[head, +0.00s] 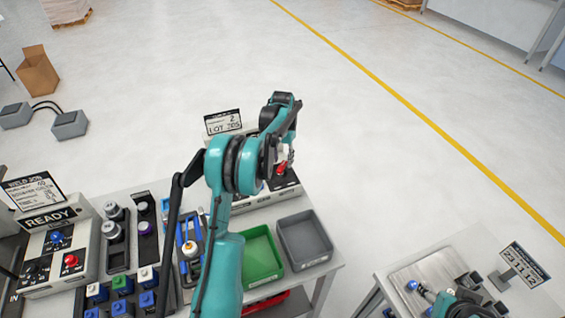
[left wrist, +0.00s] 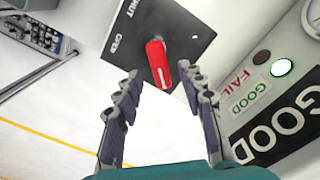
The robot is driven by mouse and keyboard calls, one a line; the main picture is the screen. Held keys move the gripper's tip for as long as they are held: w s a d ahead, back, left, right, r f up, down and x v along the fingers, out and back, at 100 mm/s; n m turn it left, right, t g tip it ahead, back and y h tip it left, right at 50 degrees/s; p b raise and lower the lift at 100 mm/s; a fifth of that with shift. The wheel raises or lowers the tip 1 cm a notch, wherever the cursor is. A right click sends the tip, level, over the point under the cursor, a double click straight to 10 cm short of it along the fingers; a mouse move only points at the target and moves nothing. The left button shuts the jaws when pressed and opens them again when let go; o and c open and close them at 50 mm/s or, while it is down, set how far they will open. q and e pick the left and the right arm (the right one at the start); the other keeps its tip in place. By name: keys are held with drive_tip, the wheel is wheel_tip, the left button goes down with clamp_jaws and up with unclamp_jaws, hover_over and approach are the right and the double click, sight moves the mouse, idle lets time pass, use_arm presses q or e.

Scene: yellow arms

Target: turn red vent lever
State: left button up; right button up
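The red vent lever (left wrist: 157,58) sits on a black plate (left wrist: 185,35) marked SHUT and OPEN in the left wrist view. Its near end points towards my gripper. My left gripper (left wrist: 165,76) is open, with one fingertip on each side of the lever's near end; I cannot tell whether either touches it. In the head view my left gripper (head: 286,152) is beside the red lever (head: 283,168), and my wrist partly hides the panel. Part of my right arm (head: 455,303) shows at the lower right; its fingers are not clear.
A panel with FAIL and GOOD labels (left wrist: 265,135) stands close to the gripper's right. The bench holds a green bin (head: 262,255), a grey bin (head: 305,240) and a READY box (head: 60,255). A second table (head: 375,290) stands at right. Open floor lies beyond.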

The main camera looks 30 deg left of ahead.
sight(283, 165)
use_arm(q)
wheel_tip(283, 165, up, 10)
idle(0.3)
idle(0.3)
drive_tip(key=s+d+r+t+b, duration=0.2)
drive_tip(key=s+d, duration=0.4)
drive_tip(key=s, duration=0.1)
drive_tip(key=s+d+r+t+b, duration=0.2)
drive_tip(key=s+d+r+b, duration=0.1)
drive_tip(key=s+d, duration=0.4)
drive_tip(key=s+d+f+t+b, duration=0.1)
drive_tip(key=s+d+f, duration=0.2)
drive_tip(key=s+f, duration=0.2)
drive_tip(key=s+d+f+t+b, duration=0.2)
drive_tip(key=s+d+f, duration=0.2)
drive_tip(key=s, duration=0.8)
wheel_tip(283, 165, down, 2)
drive_tip(key=shift+s+f+m, duration=0.1)
drive_tip(key=shift+s+m, duration=0.05)
drive_tip(key=shift+m, duration=0.25)
drive_tip(key=shift+d, duration=0.1)
